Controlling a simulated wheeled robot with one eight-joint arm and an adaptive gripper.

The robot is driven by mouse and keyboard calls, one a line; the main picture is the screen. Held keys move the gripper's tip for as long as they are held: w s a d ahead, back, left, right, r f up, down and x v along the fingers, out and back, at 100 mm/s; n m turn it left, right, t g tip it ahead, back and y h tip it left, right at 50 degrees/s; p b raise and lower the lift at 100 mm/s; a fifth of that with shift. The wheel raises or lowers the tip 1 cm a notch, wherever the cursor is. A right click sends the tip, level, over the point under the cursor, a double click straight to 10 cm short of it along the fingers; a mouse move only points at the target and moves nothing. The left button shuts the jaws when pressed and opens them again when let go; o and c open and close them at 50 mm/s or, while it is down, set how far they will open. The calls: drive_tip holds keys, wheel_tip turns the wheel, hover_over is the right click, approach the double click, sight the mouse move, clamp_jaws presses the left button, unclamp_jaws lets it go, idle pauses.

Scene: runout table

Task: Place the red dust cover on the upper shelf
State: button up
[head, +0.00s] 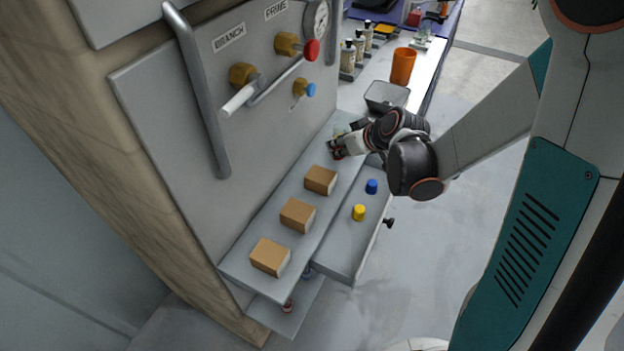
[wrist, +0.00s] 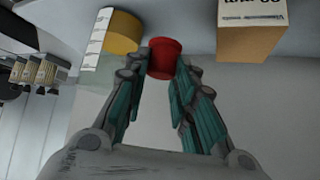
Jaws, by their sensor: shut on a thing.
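The red dust cover (wrist: 165,58) is a small red cap. In the wrist view it sits between the fingertips of my gripper (head: 336,149), which is shut on it. In the head view my gripper is at the far end of the upper shelf (head: 245,262), beyond the cardboard boxes, and mostly hides the cover. I cannot tell whether the cover touches the shelf or is held just above it.
Cardboard boxes stand along the shelf (head: 268,256) (head: 297,215) (head: 320,180). Below is an open drawer (head: 345,250) with a blue cap (head: 371,186) and a yellow cap (head: 359,212).

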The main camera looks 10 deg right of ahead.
sight(330, 168)
drive_tip(key=r+n+g+y, duration=0.1)
drive_tip(key=a+r+n+y, duration=0.1)
drive_tip(key=r+n, duration=0.1)
drive_tip(key=w+a+r+n+g+y, duration=0.1)
drive_tip(key=r+n, duration=0.1)
drive_tip(key=shift+a+g, duration=0.15)
drive_tip(key=shift+g, duration=0.15)
drive_tip(key=shift+n, duration=0.4)
wheel_tip(330, 168, down, 10)
drive_tip(key=b, duration=0.4)
drive_tip(key=shift+r, duration=0.1)
drive_tip(key=shift+r, duration=0.1)
drive_tip(key=o, duration=0.5)
